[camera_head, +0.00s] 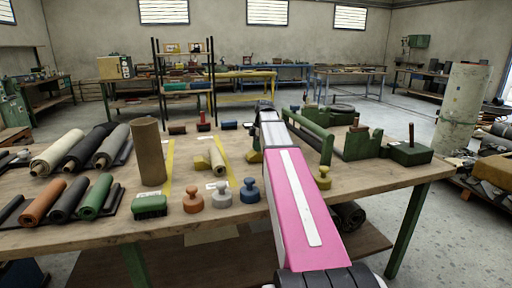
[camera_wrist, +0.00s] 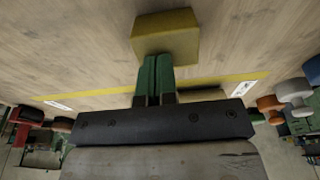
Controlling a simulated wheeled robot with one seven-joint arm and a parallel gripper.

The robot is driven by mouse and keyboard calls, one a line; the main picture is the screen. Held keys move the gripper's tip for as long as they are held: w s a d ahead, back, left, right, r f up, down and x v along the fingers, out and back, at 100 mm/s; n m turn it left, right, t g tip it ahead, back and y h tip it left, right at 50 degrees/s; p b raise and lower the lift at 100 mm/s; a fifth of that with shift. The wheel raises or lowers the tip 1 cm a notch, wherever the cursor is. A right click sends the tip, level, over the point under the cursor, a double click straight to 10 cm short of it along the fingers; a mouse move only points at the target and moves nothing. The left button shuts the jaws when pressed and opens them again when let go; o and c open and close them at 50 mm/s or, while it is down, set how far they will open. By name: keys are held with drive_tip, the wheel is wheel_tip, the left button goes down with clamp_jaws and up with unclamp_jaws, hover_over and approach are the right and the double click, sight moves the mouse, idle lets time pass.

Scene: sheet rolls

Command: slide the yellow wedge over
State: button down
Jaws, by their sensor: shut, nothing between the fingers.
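The yellow wedge (camera_wrist: 165,38) lies on the wooden table right in front of my fingertips in the wrist view. A yellow strip (camera_wrist: 120,91) with white labels runs across the table in the wrist view.
Orange (camera_head: 193,202), grey (camera_head: 222,195) and blue (camera_head: 249,190) knobbed weights stand left of my arm. A cream piece (camera_head: 217,160) lies farther left, near a brown upright tube (camera_head: 149,152).

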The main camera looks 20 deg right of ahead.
drive_tip(key=shift+d+r, duration=0.4)
drive_tip(key=shift+d, duration=0.05)
wheel_tip(320, 180, up, 10)
drive_tip(key=d, duration=0.1)
drive_tip(key=shift+d, duration=0.35)
